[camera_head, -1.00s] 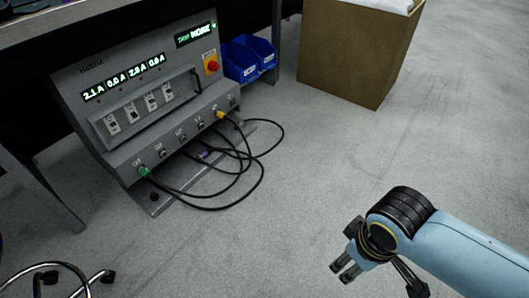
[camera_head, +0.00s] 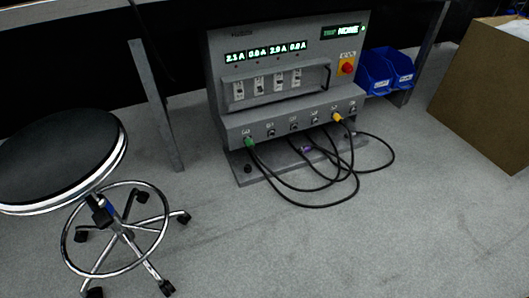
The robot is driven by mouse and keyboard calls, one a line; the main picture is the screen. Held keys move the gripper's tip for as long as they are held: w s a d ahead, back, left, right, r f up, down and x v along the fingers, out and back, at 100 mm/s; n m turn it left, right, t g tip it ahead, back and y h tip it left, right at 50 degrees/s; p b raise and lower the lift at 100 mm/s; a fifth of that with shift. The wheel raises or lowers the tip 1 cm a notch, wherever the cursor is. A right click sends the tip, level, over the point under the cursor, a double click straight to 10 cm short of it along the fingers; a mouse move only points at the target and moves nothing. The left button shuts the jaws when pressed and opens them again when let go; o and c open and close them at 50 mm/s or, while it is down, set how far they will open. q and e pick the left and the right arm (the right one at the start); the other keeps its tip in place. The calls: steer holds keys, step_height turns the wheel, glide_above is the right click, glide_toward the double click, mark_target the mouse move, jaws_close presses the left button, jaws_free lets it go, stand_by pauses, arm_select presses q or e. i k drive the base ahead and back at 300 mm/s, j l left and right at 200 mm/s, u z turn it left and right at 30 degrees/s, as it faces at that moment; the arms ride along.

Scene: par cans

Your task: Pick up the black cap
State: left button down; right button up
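A small black round piece (camera_head: 248,169) sits on the left front of the grey base plate under the power panel (camera_head: 290,90), below the green plug (camera_head: 249,142). It may be the black cap; it is too small to tell for sure. Black cables (camera_head: 300,190) loop from the green plug and the yellow plug (camera_head: 337,117) over the base and floor. A purple plug end (camera_head: 307,149) lies on the base behind them. Neither of my grippers is in view.
A black-seated stool (camera_head: 60,155) with a chrome ring and castors stands at the left. Blue bins (camera_head: 376,72) are right of the panel, and a brown box (camera_head: 490,95) stands at the far right. The grey floor in front is clear.

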mark_target(247, 169)
steer(key=u, duration=0.4)
steer(key=i+l+u, duration=0.15)
steer(key=u, duration=0.65)
steer(key=l+u, duration=0.15)
steer(key=u, duration=0.25)
steer(key=i+l+u, duration=0.15)
steer(key=l+u, duration=0.2)
steer(key=l, duration=0.45)
steer(key=i+l+u, duration=0.1)
steer(key=l+u, duration=0.25)
steer(key=l, duration=0.45)
steer(key=k+l, duration=0.1)
steer(key=l, duration=0.7)
steer(key=k, duration=0.05)
